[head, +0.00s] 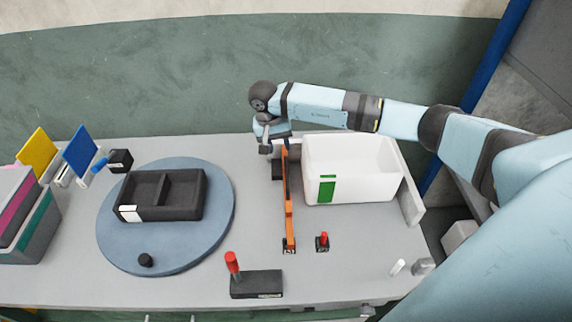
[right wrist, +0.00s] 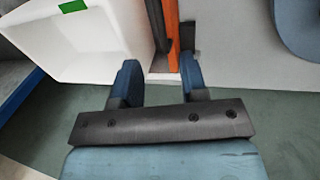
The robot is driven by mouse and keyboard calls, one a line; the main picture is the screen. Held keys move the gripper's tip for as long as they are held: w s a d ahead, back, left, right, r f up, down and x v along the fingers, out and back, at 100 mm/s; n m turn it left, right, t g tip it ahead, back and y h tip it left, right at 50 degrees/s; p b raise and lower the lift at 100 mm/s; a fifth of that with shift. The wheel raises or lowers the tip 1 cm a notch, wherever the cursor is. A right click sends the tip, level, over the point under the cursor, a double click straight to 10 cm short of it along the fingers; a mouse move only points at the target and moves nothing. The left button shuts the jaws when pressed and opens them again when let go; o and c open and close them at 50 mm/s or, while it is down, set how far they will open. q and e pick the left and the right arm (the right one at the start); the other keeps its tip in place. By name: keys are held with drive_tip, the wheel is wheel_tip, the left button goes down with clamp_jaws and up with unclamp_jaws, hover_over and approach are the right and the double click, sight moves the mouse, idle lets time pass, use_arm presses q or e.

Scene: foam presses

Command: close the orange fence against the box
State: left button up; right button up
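The orange fence (head: 289,212) is a thin upright bar running front to back on the grey table. The white open box (head: 362,189), with a green label, stands to its right, with a narrow gap between them. My right gripper (head: 274,143) is at the far end of the fence. In the right wrist view my gripper (right wrist: 160,78) has its two blue fingers apart. The fence (right wrist: 173,30) shows beyond the fingers, nearer the right one, and the box (right wrist: 92,60) lies to the left. Whether the fingers touch the fence is unclear. My left gripper is out of view.
A grey side wall (head: 411,190) stands right of the box. A red-knobbed piece (head: 322,242) and a red-handled dark block (head: 257,284) are near the front. A blue turntable (head: 165,250) carries a black tray (head: 185,210) at left. My right arm passes behind the box.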

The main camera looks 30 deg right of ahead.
sight(286, 170)
drive_tip(key=f, duration=0.3)
drive_tip(key=d+f+p, duration=0.1)
drive_tip(key=f, duration=0.2)
drive_tip(key=s+f+p, duration=0.1)
drive_tip(key=f, duration=0.2)
drive_tip(key=shift+d, duration=0.25)
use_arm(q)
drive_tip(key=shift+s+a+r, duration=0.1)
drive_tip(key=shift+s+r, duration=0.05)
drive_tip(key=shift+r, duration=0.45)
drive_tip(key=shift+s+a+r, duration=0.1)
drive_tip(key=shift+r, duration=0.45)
use_arm(e)
drive_tip(key=shift+d+f, duration=0.1)
drive_tip(key=shift+f, duration=0.45)
